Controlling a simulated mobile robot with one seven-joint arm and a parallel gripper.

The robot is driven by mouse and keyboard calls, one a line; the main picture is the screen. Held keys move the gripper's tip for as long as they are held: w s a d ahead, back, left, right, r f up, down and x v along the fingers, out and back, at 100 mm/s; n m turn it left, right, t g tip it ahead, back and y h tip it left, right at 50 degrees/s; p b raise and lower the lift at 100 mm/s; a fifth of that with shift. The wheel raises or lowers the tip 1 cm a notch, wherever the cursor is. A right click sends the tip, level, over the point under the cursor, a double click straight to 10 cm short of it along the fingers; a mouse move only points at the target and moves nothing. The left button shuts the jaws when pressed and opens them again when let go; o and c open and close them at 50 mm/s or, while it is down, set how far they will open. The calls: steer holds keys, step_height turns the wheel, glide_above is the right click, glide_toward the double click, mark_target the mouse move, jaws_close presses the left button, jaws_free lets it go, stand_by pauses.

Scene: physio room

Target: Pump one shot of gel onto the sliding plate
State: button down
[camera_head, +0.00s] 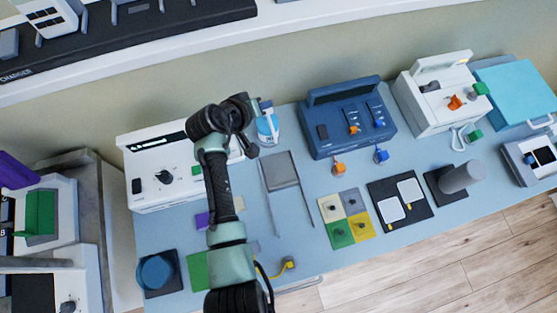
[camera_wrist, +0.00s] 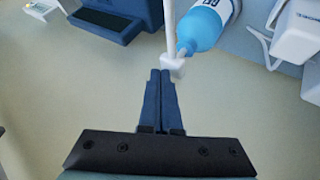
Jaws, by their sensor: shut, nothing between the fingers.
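The gel bottle (camera_head: 268,128) is blue and white and stands at the back of the blue table, just right of my wrist in the head view. In the wrist view the gel bottle (camera_wrist: 208,24) appears upside down, with its white pump head (camera_wrist: 172,66) just beyond my fingertips. My gripper (camera_wrist: 161,73) is shut and empty, its fingertips close to the pump head; I cannot tell whether they touch. The sliding plate (camera_head: 281,171) is grey and sits at the back end of two thin rails, in front of the bottle. My arm partly hides the bottle's top in the head view.
A white machine with a dial (camera_head: 150,185) stands left of my arm. A dark blue box (camera_head: 347,128) stands right of the bottle. Coloured tiles (camera_head: 346,217) and a black board with two white pads (camera_head: 401,201) lie front right. The table between the rails is clear.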

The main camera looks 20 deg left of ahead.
steer(key=shift+r+p, duration=2.55)
steer(key=shift+r, duration=0.55)
steer(key=shift+f, duration=0.1)
